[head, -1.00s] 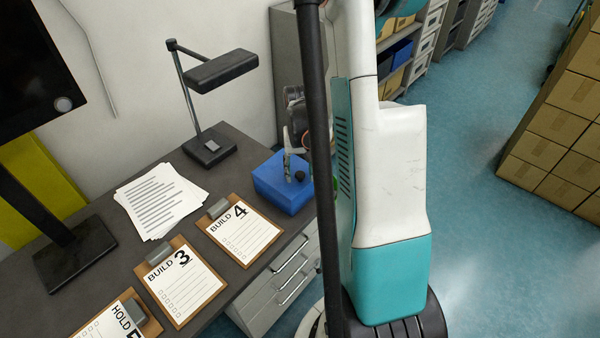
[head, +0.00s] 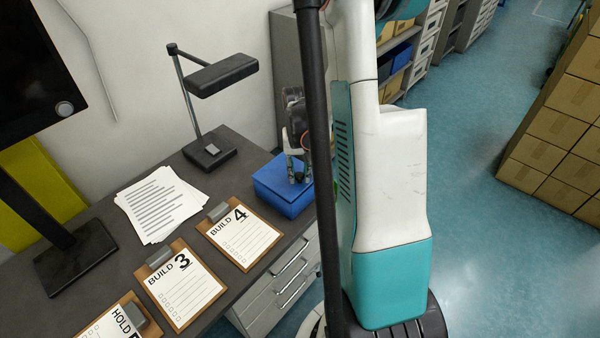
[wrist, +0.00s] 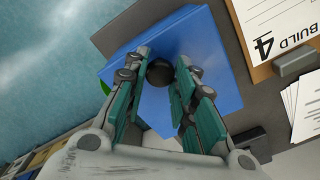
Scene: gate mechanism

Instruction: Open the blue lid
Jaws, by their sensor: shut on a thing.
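The blue lid (head: 270,183) lies on top of a blue box (head: 283,204) at the far right corner of the desk, and it looks closed. The lid (wrist: 205,45) also fills the middle of the wrist view. A round black knob (wrist: 160,73) stands on the lid. My gripper (head: 297,178) reaches down to the lid from above. In the wrist view my gripper (wrist: 160,82) has its two fingers on either side of the knob, shut on it. Part of the box is hidden behind my own arm and column.
Clipboards, including one marked BUILD 4 (head: 240,232) and one marked BUILD 3 (head: 185,285), lie left of the box. Papers (head: 160,203) and a desk lamp (head: 208,150) are farther left. Drawers (head: 280,280) are below the desk edge.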

